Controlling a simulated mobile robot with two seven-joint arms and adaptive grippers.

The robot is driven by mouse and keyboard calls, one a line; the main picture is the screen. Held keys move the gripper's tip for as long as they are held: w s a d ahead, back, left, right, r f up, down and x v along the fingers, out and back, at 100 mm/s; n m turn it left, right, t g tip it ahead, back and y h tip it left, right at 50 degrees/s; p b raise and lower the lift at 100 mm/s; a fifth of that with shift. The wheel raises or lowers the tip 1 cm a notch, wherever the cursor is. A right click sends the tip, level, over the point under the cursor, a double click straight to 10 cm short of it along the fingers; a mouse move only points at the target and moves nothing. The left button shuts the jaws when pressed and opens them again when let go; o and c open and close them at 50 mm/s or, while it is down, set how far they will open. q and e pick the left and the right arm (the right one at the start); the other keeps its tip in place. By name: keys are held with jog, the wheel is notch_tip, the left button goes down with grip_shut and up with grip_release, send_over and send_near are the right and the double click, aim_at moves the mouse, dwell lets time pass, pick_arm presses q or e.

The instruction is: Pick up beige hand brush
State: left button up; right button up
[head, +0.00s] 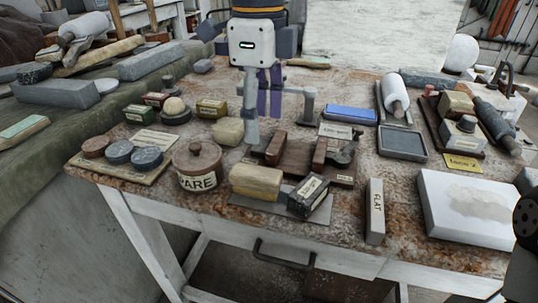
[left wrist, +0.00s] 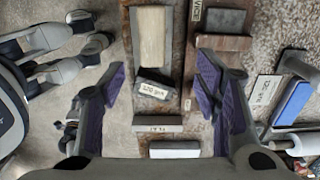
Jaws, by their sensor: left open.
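A pale beige, oblong piece (head: 256,182), which I take to be the beige hand brush, lies near the front edge of the table, beside a dark labelled block (head: 308,196). It also appears as a long beige piece (left wrist: 151,36) at the top of the left wrist view. My left gripper (head: 262,108) hangs over the table, pointing down, behind this piece. The beige piece lies above the gap between the fingertips.
A lidded brown pot (head: 198,165) stands left of the beige piece. Brown wooden blocks (head: 275,148) lie behind it. An upright block marked FLAT (head: 375,212) and a white slab (head: 470,208) are to the right. The table is crowded, with small bare patches near the front.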

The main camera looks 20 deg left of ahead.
pick_arm(q)
send_over(256, 172)
jog(key=f, duration=0.4)
jog(key=shift+s+d+f, duration=0.15)
jog(key=shift+d+f, duration=0.05)
jog(key=shift+f, duration=0.05)
jog(key=f, duration=0.7)
jog(key=shift+w+a, duration=0.2)
jog(key=shift+a, duration=0.1)
jog(key=c, duration=1.3)
